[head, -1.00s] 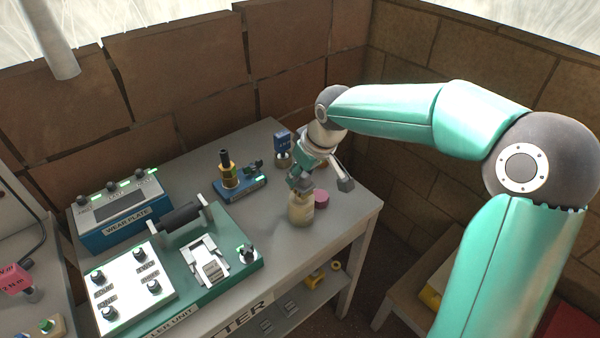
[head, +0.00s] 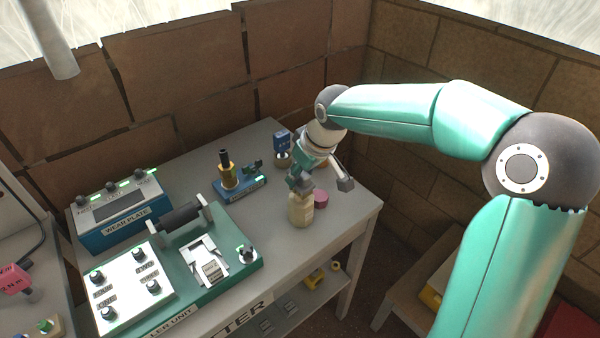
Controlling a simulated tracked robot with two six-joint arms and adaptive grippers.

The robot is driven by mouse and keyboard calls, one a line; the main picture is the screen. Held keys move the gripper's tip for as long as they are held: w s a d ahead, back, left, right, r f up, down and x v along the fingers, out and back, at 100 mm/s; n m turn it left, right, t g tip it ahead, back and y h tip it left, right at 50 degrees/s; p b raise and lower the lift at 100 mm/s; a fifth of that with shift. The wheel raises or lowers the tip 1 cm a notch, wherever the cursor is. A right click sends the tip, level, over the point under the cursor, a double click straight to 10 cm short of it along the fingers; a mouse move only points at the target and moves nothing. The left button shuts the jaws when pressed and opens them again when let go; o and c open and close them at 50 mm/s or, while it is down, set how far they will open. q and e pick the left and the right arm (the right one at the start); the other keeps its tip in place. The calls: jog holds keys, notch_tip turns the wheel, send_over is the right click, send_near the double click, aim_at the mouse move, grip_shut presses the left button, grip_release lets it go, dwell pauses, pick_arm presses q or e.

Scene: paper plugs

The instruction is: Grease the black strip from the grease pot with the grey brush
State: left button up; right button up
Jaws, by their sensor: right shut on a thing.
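My right gripper (head: 302,182) is above the right part of the bench, directly over a small cream pot (head: 301,211). It is shut on a small grey thing, which seems to be the grey brush. The gripper and wrist hide most of it. I cannot tell whether its lower end is inside the pot or just above it. The black strip seems to be the dark panel on top of the blue box (head: 127,230) labelled wear plate, at the bench's left. My left gripper is not in view.
A pink round piece (head: 321,200) stands right beside the cream pot. A blue unit with a brass fitting (head: 230,176), a black roller (head: 180,217) and a green panel with knobs (head: 217,287) lie toward the left. The bench top (head: 345,218) is clear near its right corner.

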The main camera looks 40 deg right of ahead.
jog(key=shift+f, duration=0.1)
jog(key=shift+r+p, duration=2.7)
jog(key=shift+r, duration=0.9)
jog(key=shift+f, duration=0.1)
